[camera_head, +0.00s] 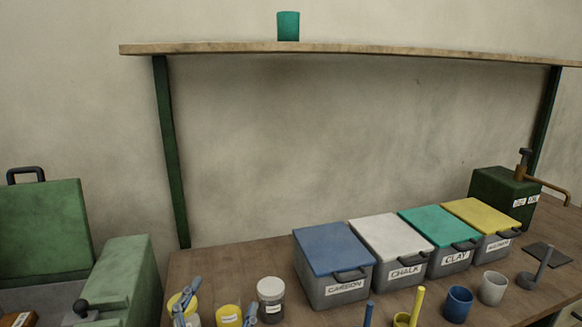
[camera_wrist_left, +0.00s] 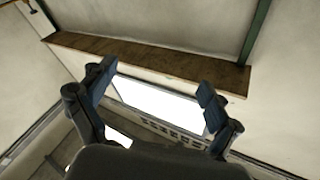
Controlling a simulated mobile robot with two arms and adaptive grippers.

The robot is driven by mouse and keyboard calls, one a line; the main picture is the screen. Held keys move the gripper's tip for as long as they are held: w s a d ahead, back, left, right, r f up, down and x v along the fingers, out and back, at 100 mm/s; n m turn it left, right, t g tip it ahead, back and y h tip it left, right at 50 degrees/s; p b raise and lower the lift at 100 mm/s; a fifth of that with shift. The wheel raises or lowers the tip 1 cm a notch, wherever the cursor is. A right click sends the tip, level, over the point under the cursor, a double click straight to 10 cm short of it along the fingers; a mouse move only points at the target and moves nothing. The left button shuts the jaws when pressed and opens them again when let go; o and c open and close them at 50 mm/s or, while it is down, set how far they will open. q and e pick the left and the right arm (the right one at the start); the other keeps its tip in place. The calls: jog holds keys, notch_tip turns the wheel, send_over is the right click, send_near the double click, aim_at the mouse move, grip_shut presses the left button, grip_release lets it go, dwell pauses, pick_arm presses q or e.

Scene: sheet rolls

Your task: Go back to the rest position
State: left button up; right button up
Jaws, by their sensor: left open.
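My left gripper (camera_head: 219,306) shows at the bottom edge of the head view, left of centre, its two blue-grey fingers apart. It is in front of yellow-topped jars at the near left of the bench. In the left wrist view the left gripper (camera_wrist_left: 155,88) is open, with nothing between its fingers. That view looks toward a wooden plank (camera_wrist_left: 150,62) and a bright white panel (camera_wrist_left: 160,103). My right gripper is in neither view.
A bench (camera_head: 235,262) carries lidded bins, the blue-lidded one (camera_head: 333,250) nearest, and cups. A white-lidded jar (camera_head: 270,300) stands close right of my left gripper. A green machine (camera_head: 120,275) is at left. A shelf (camera_head: 350,48) with a teal cup (camera_head: 288,26) spans above.

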pick_arm(q)
jog(key=s+a+f+n+g+y, duration=0.3)
jog(key=a+f+n+g+y, duration=0.25)
jog(key=f, duration=0.65)
jog(key=s+a+f+g, duration=0.3)
jog(key=s+f+g, duration=0.8)
jog(key=s+f, duration=0.8)
jog(key=s+f+g, duration=0.1)
jog(key=s+f, duration=0.1)
jog(key=f, duration=1)
jog(key=s+f, duration=0.2)
jog(key=f, duration=1)
jog(key=s+a+f+g, duration=0.1)
jog(key=s+a+f, duration=0.2)
jog(key=s+f, duration=1.2)
jog(key=shift+s+f, duration=0.2)
jog(key=shift+s, duration=0.6)
jog(key=shift+a+g+h, duration=0.1)
jog(key=shift+g+h, duration=0.15)
